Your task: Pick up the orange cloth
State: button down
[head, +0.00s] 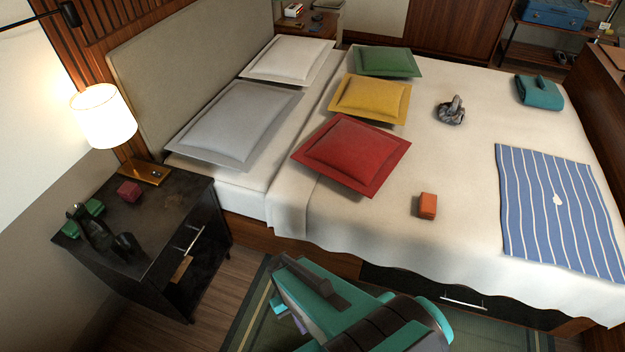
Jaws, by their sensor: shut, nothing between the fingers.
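The orange cloth (427,206) looks like a small, thick folded block. It lies on the white bed cover near the bed's front edge, right of the red pillow, with clear cover around it. My arm reaches in from the bottom of the head view. My gripper (281,266) is at its left end, low in front of the bed. It is shut and empty, well to the left of and nearer than the cloth, and apart from it. The fingertips are small and hard to make out against the dark floor and bed side.
Red (352,152), yellow (370,98), green (388,62) and grey pillows lie on the bed (370,220). A blue striped cloth (557,210), a folded teal cloth (539,91) and a grey object (451,110) lie farther right. A cluttered black nightstand (140,240) with a lit lamp (104,116) stands left.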

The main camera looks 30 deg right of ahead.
aim_at(428, 202)
jog(key=u, duration=1.05)
jog(key=k, duration=0.1)
jog(key=z, duration=2.95)
jog(key=k, duration=0.6)
jog(key=u, duration=0.1)
jog(key=i, duration=0.55)
